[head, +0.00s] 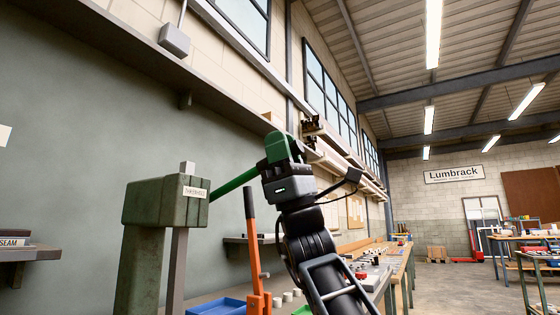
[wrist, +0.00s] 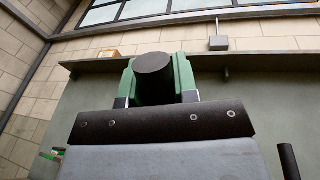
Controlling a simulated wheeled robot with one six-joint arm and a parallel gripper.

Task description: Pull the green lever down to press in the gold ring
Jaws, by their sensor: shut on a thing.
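The green press (head: 165,206) stands at the left in the head view, with a grey ram (head: 177,270) running down from its head. The green lever (head: 233,184) slopes up to the right from the press head. My gripper (head: 276,158) is at the lever's raised outer end and is shut on it. In the wrist view the lever's dark round end with green around it (wrist: 153,68) sits between the fingers of my gripper (wrist: 157,98). The gold ring is not visible in either view.
An orange lever-handled tool (head: 254,260) stands right of the press. A blue tray (head: 215,306) and small pale cylinders lie near it on the bench. A wall shelf (head: 130,60) runs behind the press. Open floor lies at the right.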

